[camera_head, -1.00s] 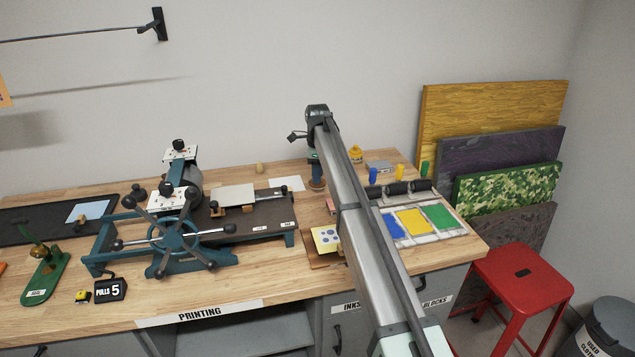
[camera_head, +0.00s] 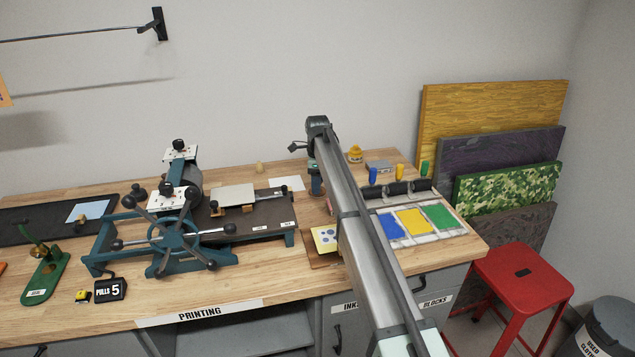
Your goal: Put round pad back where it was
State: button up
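My arm reaches from the bottom right over the bench (camera_head: 270,290), and its end bends down at the back of the bench, left of the ink rollers. My gripper (camera_head: 317,190) points down there, close to the bench top. Its fingers are small and partly hidden by my own arm, so I cannot tell whether they are open or shut. I cannot clearly make out the round pad; a small brown round shape seen earlier under my gripper is now not distinct.
A teal press (camera_head: 175,240) with a spoked wheel stands left of my gripper. Right of my arm are dark rollers (camera_head: 397,188), coloured bottles (camera_head: 399,172) and a tray of blue, yellow and green ink (camera_head: 450,231). A spotted card (camera_head: 325,238) lies in front.

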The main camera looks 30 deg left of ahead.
jog(key=shift+r, duration=0.1)
notch_tip(320, 180, up, 12)
dwell(0.7)
dwell(0.4)
